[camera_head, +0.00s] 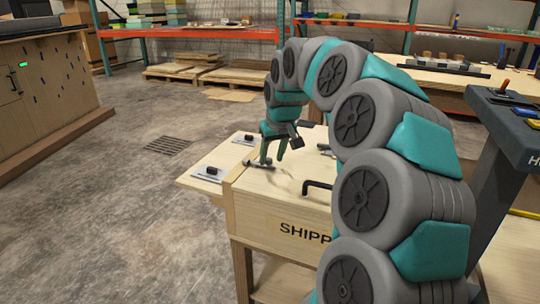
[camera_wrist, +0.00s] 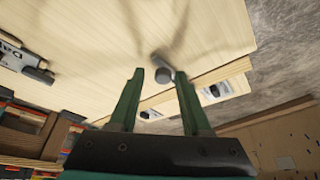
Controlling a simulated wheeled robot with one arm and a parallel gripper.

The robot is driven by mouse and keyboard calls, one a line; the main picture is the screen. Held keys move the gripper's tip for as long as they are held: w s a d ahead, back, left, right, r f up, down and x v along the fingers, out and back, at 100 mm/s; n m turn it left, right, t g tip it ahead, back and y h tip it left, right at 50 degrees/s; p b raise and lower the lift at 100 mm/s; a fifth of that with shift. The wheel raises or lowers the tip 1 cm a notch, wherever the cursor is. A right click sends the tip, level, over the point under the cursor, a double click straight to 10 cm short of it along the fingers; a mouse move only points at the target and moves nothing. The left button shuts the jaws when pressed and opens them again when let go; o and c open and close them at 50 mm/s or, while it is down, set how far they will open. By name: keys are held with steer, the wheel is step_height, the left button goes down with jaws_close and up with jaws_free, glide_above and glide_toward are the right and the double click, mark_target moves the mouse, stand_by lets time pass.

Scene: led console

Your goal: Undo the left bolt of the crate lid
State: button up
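The wooden crate (camera_head: 275,215) stands in the middle of the head view, its pale lid (camera_head: 290,178) on top and "SHIPP" lettering on its front. The left bolt (camera_head: 257,164), a small metal piece, is at the lid's left edge. My gripper (camera_head: 272,159) points down right over it. In the wrist view my gripper (camera_wrist: 159,73) is open, and a grey round knob (camera_wrist: 163,76), seemingly the bolt's, shows between the fingertips. I cannot tell whether the fingers touch it.
A black handle (camera_head: 317,186) stands up from the lid's front. A side ledge (camera_head: 202,184) left of the crate carries small plates with black knobs (camera_head: 212,170). A dark tool stand (camera_head: 505,125) is close on the right. Open concrete floor (camera_head: 120,215) lies to the left.

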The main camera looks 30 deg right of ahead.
steer(key=shift+o, duration=0.5)
steer(key=v, duration=0.7)
steer(key=shift+r+b, duration=0.3)
steer(key=shift+r, duration=0.1)
steer(key=shift+s, duration=0.15)
steer(key=s+a+f+n+g, duration=0.1)
steer(key=s+a+f, duration=0.3)
steer(key=s+a, duration=0.3)
steer(key=s+a+f+n+g, duration=0.1)
steer(key=s+a+f+g, duration=0.1)
steer(key=s+a+f, duration=0.4)
steer(key=s+a+f+g, duration=0.1)
steer(key=s+a+f, duration=0.1)
steer(key=s, duration=0.5)
steer(key=s+a+f+g, duration=0.1)
steer(key=s+a+f, duration=0.1)
steer(key=s+f, duration=0.3)
steer(key=s+a+f+g, duration=0.1)
steer(key=s+a+f, duration=0.1)
steer(key=s, duration=0.7)
steer(key=shift+s+f+m+y, duration=0.3)
steer(key=shift+f, duration=0.55)
